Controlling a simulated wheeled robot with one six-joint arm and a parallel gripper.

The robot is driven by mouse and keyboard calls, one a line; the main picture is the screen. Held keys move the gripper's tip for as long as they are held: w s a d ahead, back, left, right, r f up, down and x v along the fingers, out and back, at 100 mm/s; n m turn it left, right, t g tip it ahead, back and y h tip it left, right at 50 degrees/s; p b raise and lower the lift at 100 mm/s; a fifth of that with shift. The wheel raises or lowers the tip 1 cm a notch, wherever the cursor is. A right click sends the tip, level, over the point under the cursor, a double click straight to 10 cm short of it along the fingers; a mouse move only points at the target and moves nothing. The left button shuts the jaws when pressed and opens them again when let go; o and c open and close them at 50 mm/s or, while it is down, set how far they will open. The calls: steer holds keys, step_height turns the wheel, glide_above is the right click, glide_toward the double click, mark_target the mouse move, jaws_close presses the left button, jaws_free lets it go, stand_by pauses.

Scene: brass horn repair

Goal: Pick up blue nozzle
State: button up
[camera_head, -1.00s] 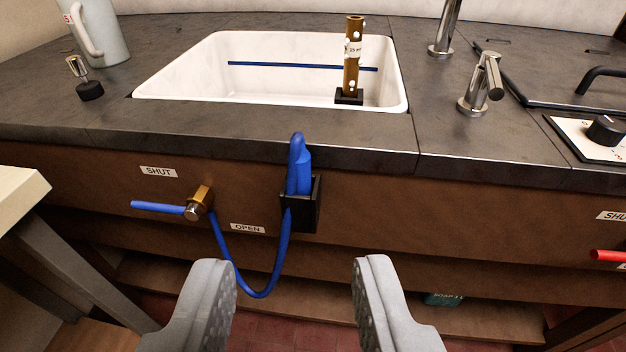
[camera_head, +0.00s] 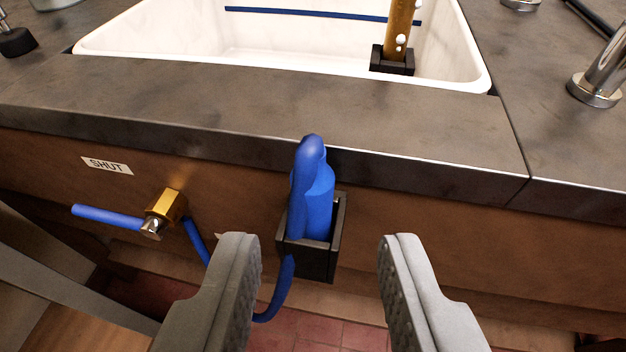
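The blue nozzle (camera_head: 316,195) stands upright in a black holder (camera_head: 312,262) on the brown cabinet front, just below the counter edge. Its rounded top rises to the edge of the counter. A blue hose (camera_head: 272,308) hangs from beneath it and loops left toward a brass valve. My gripper (camera_head: 320,245) is open and empty. Its two grey fingers are spread wide, nearer to the camera than the nozzle, which appears between and above the fingertips. The left finger hides part of the hose.
The brass valve (camera_head: 167,206) with a blue lever (camera_head: 107,217) sits left, below a SHUT label (camera_head: 107,166). The dark counter (camera_head: 200,108) overhangs the cabinet. A white sink (camera_head: 150,38) holds a brass tube (camera_head: 399,28) in a black base. A metal tap (camera_head: 600,75) stands right.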

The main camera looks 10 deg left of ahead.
mark_target(311, 191)
steer(key=x, duration=0.4)
steer(key=shift+a+f+x, duration=0.1)
steer(key=shift+f+x, duration=0.05)
steer(key=shift+x, duration=0.8)
steer(key=shift+a+f+x, duration=0.1)
steer(key=shift+f+x, duration=0.05)
steer(key=shift+x, duration=0.8)
steer(key=shift+w+a+f, duration=0.1)
steer(key=shift+w+f, duration=0.15)
steer(key=shift+w, duration=0.25)
steer(key=shift+c, duration=0.4)
jaws_close()
